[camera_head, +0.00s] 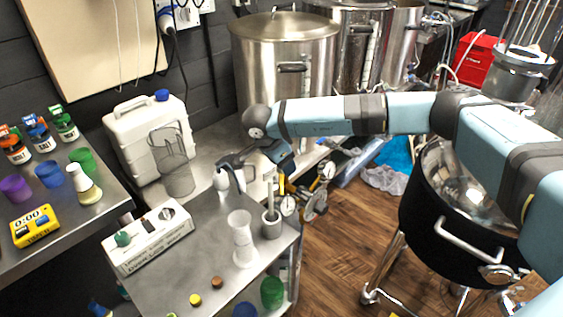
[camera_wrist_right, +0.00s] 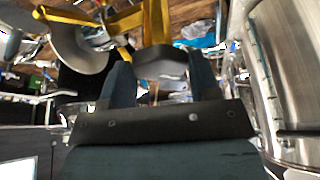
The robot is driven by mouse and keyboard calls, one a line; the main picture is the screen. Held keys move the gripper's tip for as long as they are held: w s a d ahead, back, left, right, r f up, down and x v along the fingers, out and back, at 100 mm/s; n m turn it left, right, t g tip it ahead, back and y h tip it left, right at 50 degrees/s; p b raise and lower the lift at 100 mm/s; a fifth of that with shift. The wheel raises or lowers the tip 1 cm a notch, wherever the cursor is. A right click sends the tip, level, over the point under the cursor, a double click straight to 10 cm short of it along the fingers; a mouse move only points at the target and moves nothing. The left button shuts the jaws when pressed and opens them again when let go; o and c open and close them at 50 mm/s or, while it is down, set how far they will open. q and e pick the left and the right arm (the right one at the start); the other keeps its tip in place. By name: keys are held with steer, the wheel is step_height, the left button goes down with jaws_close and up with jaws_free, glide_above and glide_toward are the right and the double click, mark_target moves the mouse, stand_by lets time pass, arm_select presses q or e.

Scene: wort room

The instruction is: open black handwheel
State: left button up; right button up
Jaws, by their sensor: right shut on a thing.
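My right gripper (camera_head: 288,172) reaches down past the bench's far right side, by the yellow valve pipework (camera_head: 283,186). In the right wrist view, my right gripper's two dark fingers (camera_wrist_right: 162,82) stand on either side of a dark grey-black piece, apparently the black handwheel (camera_wrist_right: 160,62), at the end of a yellow pipe (camera_wrist_right: 156,22). The gripper is shut on it. In the head view the handwheel is hidden behind the gripper, and how far it is turned cannot be told. My left gripper is in neither view.
Gauges (camera_head: 326,170) and a grey disc (camera_head: 315,206) sit close beside the gripper. A large kettle (camera_head: 285,60) stands behind. A black pot (camera_head: 440,215) stands right; wooden floor lies between.

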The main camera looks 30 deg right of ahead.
steer(key=shift+s+n+t+y, duration=0.1)
steer(key=shift+n+t+y, duration=0.35)
steer(key=shift+n, duration=1.15)
steer(key=o, duration=0.9)
steer(key=shift+t+h, duration=0.25)
steer(key=v, duration=1.3)
steer(key=shift+r+p, duration=0.35)
steer(key=shift+r, duration=0.1)
steer(key=shift+s+f, duration=0.1)
steer(key=shift+s, duration=0.05)
